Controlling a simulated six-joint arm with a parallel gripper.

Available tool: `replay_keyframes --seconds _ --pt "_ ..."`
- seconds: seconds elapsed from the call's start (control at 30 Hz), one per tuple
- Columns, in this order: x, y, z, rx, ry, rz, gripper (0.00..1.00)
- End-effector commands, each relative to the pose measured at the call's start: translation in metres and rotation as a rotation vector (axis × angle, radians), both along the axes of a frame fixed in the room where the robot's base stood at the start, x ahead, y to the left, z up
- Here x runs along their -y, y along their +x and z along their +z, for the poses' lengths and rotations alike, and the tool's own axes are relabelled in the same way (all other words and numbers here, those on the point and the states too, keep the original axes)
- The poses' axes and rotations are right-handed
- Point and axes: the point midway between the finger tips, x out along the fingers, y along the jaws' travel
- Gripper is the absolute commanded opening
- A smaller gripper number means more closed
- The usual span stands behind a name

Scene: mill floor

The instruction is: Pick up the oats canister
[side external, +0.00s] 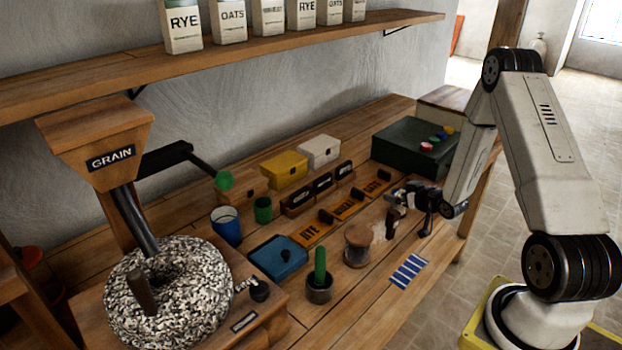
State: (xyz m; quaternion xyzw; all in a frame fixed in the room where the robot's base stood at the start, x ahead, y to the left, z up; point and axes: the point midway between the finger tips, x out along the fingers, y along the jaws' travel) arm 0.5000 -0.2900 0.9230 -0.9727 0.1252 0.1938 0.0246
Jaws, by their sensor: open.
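A clear jar with a round wooden lid (357,246) stands upright on the bench, left of my gripper. I can read no label on it, so I cannot tell whether it is the oats canister. A pale container marked OATS (230,20) stands on the wall shelf, its top cut off by the frame. My gripper (408,226) is open, low over the right part of the bench and apart from the jar. An orange plate reading OATS (371,189) lies behind it. I cannot make out anything between the fingers.
A blue-striped patch (409,271) lies before my gripper. A dark green box with coloured knobs (408,148) is behind it. A grain mill (165,290) fills the left.

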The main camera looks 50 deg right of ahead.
Motion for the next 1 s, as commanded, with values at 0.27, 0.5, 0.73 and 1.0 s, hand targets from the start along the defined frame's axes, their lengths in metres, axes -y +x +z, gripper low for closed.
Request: replay_keyframes --seconds 0.27,0.5,0.73,1.0 --pt "0.0 0.0 0.0 0.0 0.0 0.0 0.49" --pt "0.0 0.0 0.001 0.002 -0.001 0.0 0.03" --pt "0.0 0.0 0.002 0.002 -0.001 0.0 0.03" --pt "0.001 0.0 0.015 0.002 -0.003 0.0 0.03"
